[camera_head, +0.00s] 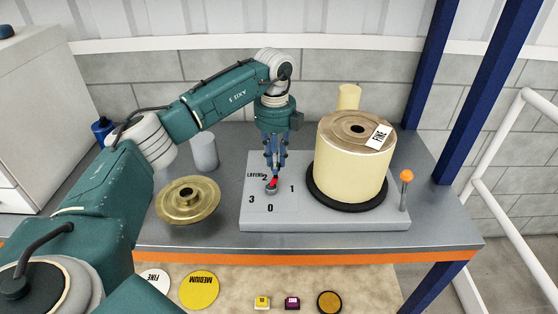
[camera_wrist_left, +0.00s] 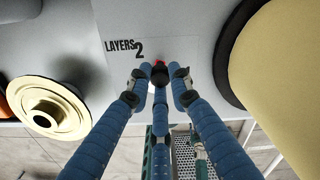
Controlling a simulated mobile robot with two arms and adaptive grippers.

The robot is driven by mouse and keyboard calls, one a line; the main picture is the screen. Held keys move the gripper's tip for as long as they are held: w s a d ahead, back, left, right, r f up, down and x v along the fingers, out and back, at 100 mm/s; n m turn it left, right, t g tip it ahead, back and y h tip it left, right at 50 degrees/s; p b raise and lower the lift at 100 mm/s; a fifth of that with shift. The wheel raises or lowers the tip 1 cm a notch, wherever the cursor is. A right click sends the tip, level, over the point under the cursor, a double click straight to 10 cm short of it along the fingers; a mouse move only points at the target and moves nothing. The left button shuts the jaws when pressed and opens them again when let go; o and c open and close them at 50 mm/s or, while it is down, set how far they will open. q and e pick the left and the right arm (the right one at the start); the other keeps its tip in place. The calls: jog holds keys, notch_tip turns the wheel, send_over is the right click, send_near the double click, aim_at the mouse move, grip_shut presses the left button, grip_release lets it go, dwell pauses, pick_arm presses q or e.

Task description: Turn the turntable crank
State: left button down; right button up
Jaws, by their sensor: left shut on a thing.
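The turntable (camera_head: 318,190) carries a large cream spool (camera_head: 350,165) with a brown top and a "FINE" label. It stands on a grey base (camera_head: 325,222). At the base's right end is a thin upright handle with an orange knob (camera_head: 407,176), which looks like the crank. My left gripper (camera_head: 273,176) points down and is shut on a small dial knob with a red mark (camera_head: 272,186), left of the spool. Numbers 0 to 3 and "LAYERS" surround the dial. In the left wrist view the fingers (camera_wrist_left: 160,84) flank the dark knob (camera_wrist_left: 160,69). My right gripper is out of view.
A brass flanged disc (camera_head: 188,200) and a grey cylinder (camera_head: 204,151) stand left of the base. A cream cylinder (camera_head: 348,97) stands behind the spool. Labelled discs, such as a yellow "MEDIUM" one (camera_head: 199,290), lie on a lower surface. A blue post (camera_head: 432,60) rises behind right.

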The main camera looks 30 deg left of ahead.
pick_arm(q)
jog(key=n, duration=0.2)
jog(key=a+n, duration=0.1)
jog(key=shift+s+a+r+n, duration=0.1)
jog(key=shift+s+a+n, duration=0.1)
jog(key=shift+n, duration=0.2)
jog(key=shift+s+a+n+p, duration=0.2)
jog(key=shift+a+n+p, duration=0.05)
jog(key=shift+n, duration=0.6)
jog(key=shift+s+a+n+p, duration=0.2)
jog(key=shift+n+p, duration=0.05)
jog(key=shift+n, duration=0.6)
jog(key=c, duration=1.6)
grip_release()
jog(key=shift+s, duration=0.1)
jog(key=shift+o, duration=0.2)
notch_tip(320, 180, up, 12)
